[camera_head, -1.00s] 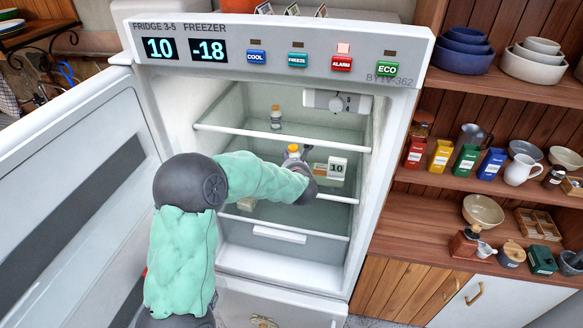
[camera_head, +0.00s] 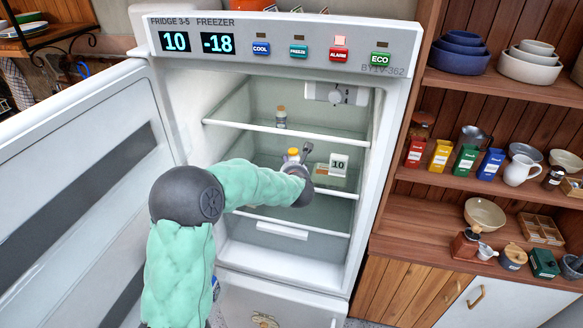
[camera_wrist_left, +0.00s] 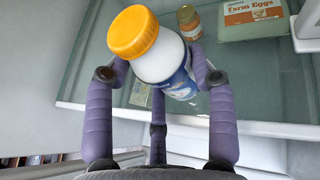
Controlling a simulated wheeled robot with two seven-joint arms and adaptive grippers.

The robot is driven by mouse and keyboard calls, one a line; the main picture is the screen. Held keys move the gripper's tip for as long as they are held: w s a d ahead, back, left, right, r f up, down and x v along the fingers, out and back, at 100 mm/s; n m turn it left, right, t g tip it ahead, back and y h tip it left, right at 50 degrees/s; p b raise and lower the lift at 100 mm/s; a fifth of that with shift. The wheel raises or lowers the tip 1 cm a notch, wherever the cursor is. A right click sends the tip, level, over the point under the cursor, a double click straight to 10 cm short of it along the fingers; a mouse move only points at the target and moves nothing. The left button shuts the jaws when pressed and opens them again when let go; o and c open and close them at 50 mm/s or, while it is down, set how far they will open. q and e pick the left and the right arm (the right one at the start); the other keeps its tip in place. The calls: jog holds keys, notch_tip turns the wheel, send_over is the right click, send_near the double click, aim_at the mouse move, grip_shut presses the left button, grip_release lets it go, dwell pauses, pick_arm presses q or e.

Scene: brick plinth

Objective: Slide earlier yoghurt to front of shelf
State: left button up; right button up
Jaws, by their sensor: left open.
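A bottle with an orange cap, white body and blue label (camera_wrist_left: 155,58) stands on the middle fridge shelf; its cap also shows in the head view (camera_head: 293,153). My left gripper (camera_head: 302,154) reaches in over that shelf. In the left wrist view the purple fingers (camera_wrist_left: 160,68) are open around the bottle, one on each side and one in front. I cannot tell whether they touch it. The date on either is not readable. My right gripper is not in view.
A Farm Eggs carton (camera_wrist_left: 252,14) and a white card marked 10 (camera_head: 338,164) are on the shelf to the right. A grey-capped bottle (camera_head: 281,117) stands on the upper shelf (camera_head: 235,124). The fridge door (camera_head: 75,190) is open at left.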

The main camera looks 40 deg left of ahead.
pick_arm(q)
jog(key=o, duration=1.3)
jog(key=shift+f, duration=0.1)
jog(key=v, duration=1.2)
jog(key=shift+w, duration=0.1)
